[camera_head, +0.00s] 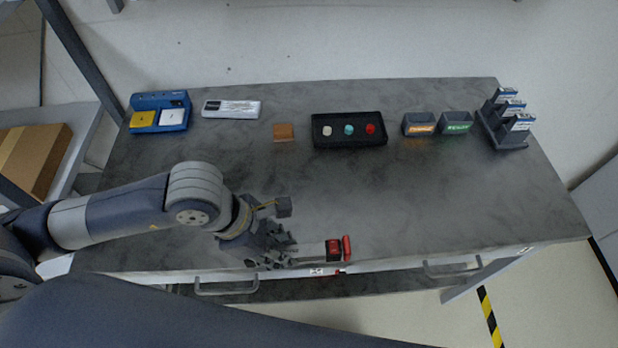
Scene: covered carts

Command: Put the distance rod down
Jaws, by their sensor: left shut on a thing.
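My left gripper (288,252) is over the front edge of the grey cart top (430,190), left of the middle. It is shut on what looks like the distance rod (308,260), a thin pale bar reaching right from the jaws. The jaws hide its left end. Its right end runs toward a small red and black block (334,250) with an upright red piece beside it. I cannot tell whether the rod touches the block or the cart top. My right gripper is not in view.
Along the back stand a blue holder (160,100), a white-grey case (231,109), a brown square (284,131), a black tray (348,142) with three coloured pieces, two small bins (418,130) and a dark rack (503,135). The middle and right front are clear.

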